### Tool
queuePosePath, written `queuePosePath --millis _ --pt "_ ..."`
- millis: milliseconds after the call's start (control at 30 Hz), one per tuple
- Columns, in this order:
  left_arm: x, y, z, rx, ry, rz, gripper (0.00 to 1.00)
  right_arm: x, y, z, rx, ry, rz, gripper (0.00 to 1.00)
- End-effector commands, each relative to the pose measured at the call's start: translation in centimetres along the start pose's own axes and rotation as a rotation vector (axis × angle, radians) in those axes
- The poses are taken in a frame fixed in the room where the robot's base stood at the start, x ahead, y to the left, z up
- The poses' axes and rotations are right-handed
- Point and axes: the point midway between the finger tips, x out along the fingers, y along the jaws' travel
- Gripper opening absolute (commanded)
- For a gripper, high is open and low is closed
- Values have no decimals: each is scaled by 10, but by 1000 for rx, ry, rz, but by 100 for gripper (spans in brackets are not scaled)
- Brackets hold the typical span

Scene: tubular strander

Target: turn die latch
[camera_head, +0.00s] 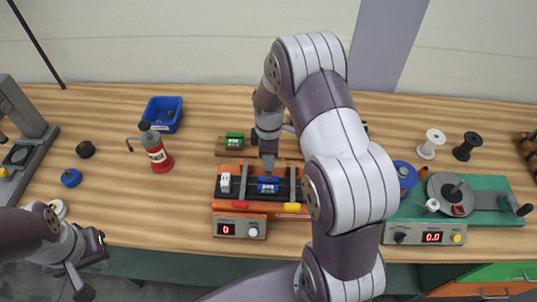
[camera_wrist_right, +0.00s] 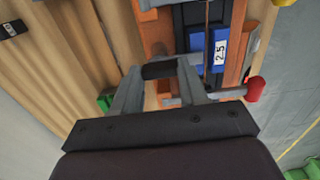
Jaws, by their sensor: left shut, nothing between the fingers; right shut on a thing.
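The orange die unit (camera_head: 262,207) stands on the bench with a blue die block (camera_head: 268,185) in its dark channel. In the right wrist view the blue block (camera_wrist_right: 220,47) carries a "2.5" label. My right gripper (camera_head: 268,165) reaches down over the unit, just behind the blue block. In the wrist view my right gripper (camera_wrist_right: 160,70) is shut on a black piece, seemingly the die latch (camera_wrist_right: 158,71). The fingers hide part of it, and its angle is unclear. My left gripper (camera_head: 82,270) is shut and empty, low at the left, off the bench's front edge.
A red-tipped lever (camera_wrist_right: 255,88) lies close beside the right gripper's finger. A green winder (camera_head: 480,200) is right of my right arm.

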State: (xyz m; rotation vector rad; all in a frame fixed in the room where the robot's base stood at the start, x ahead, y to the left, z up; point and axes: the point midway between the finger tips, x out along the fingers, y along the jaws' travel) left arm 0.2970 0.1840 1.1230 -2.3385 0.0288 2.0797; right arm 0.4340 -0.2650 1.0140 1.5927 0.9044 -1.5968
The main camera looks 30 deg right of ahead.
Motion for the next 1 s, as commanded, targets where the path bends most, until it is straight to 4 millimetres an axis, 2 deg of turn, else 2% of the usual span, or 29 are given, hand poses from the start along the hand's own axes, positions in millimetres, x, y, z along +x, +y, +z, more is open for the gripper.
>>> queuePosePath --millis 400,433,500,833,933,1000 --pt "-1 0 0 0 0 0 0 -3 3 0 -7 2 9 12" --pt "-1 0 0 0 0 0 0 -3 3 0 -6 2 10 52" --pt "-1 0 0 0 0 0 0 -3 3 0 -6 2 8 68" --pt "2 0 0 0 0 0 0 -6 2 0 -5 1 5 68" --pt "7 0 1 0 0 0 0 -23 2 0 -5 2 8 68" --pt "12 0 1 0 0 0 0 -41 2 0 -5 3 10 68"
